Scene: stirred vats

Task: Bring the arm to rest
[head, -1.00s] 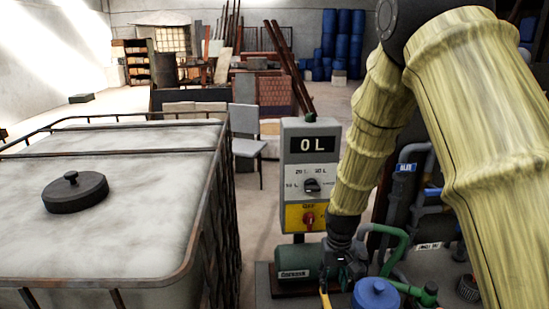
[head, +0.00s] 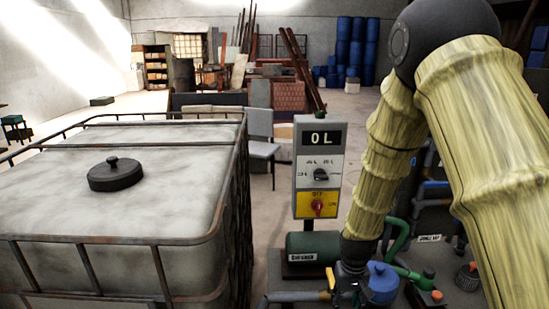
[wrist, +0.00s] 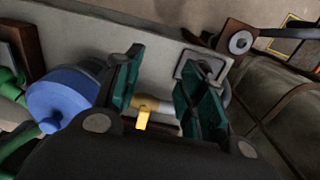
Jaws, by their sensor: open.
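My arm, in a yellowish sleeve, comes in from the right of the head view and bends down to the pipework in front of the control panel. My gripper (wrist: 158,85) shows in the wrist view with its two green-padded fingers apart and nothing held between them. A yellow lever handle (wrist: 143,118) on a pale pipe shows beyond and between the fingers; I cannot tell whether they touch it. In the head view my gripper (head: 350,283) is small and dark, beside a blue round cap (head: 382,280).
A control panel (head: 319,168) reads "0 L" and has a red knob. A caged white tank (head: 120,210) with a black lid (head: 115,174) fills the left. Green and blue pipes crowd the lower right. A grey chair (head: 261,140) stands behind the tank.

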